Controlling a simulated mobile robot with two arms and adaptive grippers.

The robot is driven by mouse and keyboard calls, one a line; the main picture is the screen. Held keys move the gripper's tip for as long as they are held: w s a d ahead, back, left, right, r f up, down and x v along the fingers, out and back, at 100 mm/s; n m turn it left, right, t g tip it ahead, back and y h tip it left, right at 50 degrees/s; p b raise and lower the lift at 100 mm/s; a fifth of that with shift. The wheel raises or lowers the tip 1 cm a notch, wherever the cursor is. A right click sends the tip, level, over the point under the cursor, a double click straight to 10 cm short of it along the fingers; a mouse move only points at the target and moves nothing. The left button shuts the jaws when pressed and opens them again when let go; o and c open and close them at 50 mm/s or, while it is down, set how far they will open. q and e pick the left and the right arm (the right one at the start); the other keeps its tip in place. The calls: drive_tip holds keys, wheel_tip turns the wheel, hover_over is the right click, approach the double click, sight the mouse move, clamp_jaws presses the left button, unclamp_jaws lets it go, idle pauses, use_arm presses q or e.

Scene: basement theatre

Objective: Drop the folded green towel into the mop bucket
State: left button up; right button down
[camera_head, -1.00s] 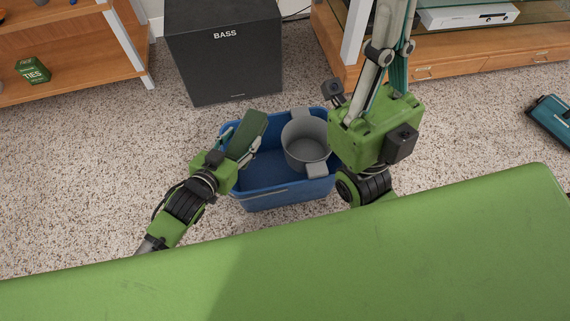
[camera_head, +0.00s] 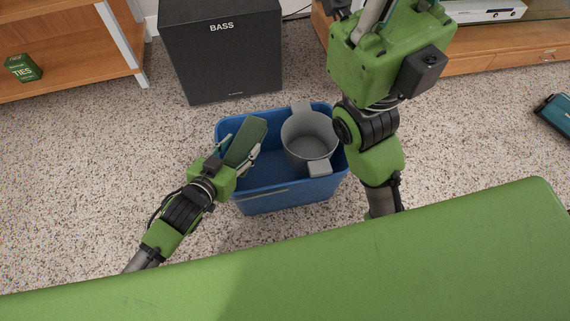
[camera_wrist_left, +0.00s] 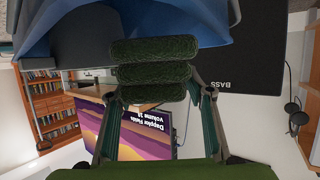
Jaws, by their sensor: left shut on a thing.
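The folded green towel (camera_head: 246,141) is between the fingers of my left gripper (camera_head: 240,149), which is shut on it. The towel is tilted and overlaps the left part of the blue mop bucket (camera_head: 272,203); its exact height there is hard to tell. In the left wrist view the towel's folded layers (camera_wrist_left: 153,72) show between the fingers, with the blue bucket (camera_wrist_left: 215,20) behind. A grey wringer (camera_head: 309,140) sits in the bucket's right part. My right gripper (camera_head: 374,16) is at the top right of the head view, its fingertips cut off.
A black bass speaker (camera_head: 222,65) stands just behind the bucket. A wooden shelf (camera_head: 85,50) with a green box (camera_head: 23,68) is at left, a media cabinet (camera_head: 500,55) at right. A teal object (camera_head: 553,113) lies at the right edge. Speckled carpet is open around the bucket.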

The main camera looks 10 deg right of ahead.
use_arm(q)
drive_tip(key=o, duration=1.2)
drive_tip(key=v, duration=1.2)
drive_tip(key=shift+r, duration=0.1)
drive_tip(key=shift+r, duration=0.1)
